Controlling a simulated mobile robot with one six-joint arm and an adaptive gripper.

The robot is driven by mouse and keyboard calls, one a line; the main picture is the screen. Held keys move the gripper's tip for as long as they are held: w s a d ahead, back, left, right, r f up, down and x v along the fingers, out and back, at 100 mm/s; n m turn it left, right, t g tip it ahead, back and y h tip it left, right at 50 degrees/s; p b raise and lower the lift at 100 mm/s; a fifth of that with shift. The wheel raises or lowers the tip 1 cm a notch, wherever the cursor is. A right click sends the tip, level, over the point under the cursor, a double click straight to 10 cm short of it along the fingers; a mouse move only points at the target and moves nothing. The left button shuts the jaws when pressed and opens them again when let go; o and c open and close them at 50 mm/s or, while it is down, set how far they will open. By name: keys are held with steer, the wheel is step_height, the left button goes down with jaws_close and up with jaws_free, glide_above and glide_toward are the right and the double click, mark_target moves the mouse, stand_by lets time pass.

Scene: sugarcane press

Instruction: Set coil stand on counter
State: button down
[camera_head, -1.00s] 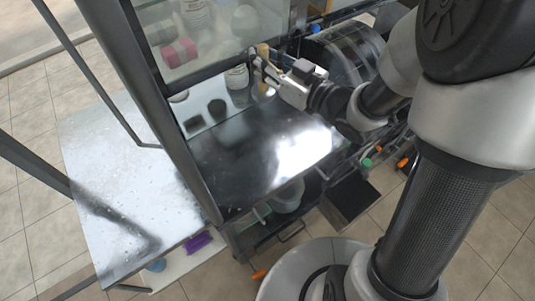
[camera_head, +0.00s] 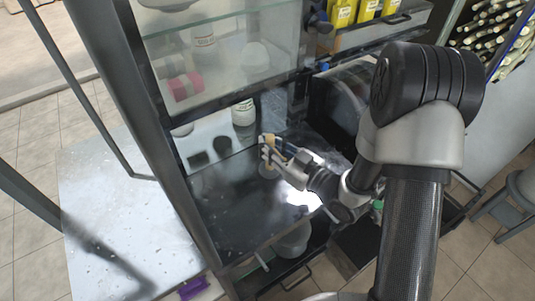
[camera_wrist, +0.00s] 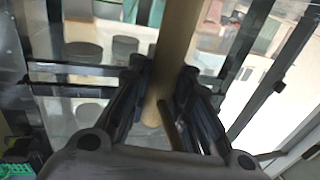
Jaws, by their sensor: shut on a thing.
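The coil stand (camera_head: 269,142) is a pale wooden post; a round, pale base seems to show below it in the head view. The post (camera_wrist: 178,45) runs up through the middle of the wrist view. My gripper (camera_head: 268,152) is shut on the post, with one finger on each side in the wrist view (camera_wrist: 163,85). The stand looks roughly upright over the dark, shiny counter (camera_head: 222,205). I cannot tell whether its base touches the surface.
A glass case (camera_head: 215,60) rises at the back. A dark frame post (camera_head: 150,110) divides the counter from a pale metal table (camera_head: 110,220). The counter's front left is clear.

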steer(key=shift+f+b, duration=0.4)
steer(key=shift+f, duration=1.1)
steer(key=shift+f, duration=0.2)
steer(key=c, duration=1.5)
jaws_free()
steer(key=shift+o, duration=0.2)
steer(key=shift+r, duration=0.2)
steer(key=p+v, duration=0.1)
steer(key=v, duration=1.1)
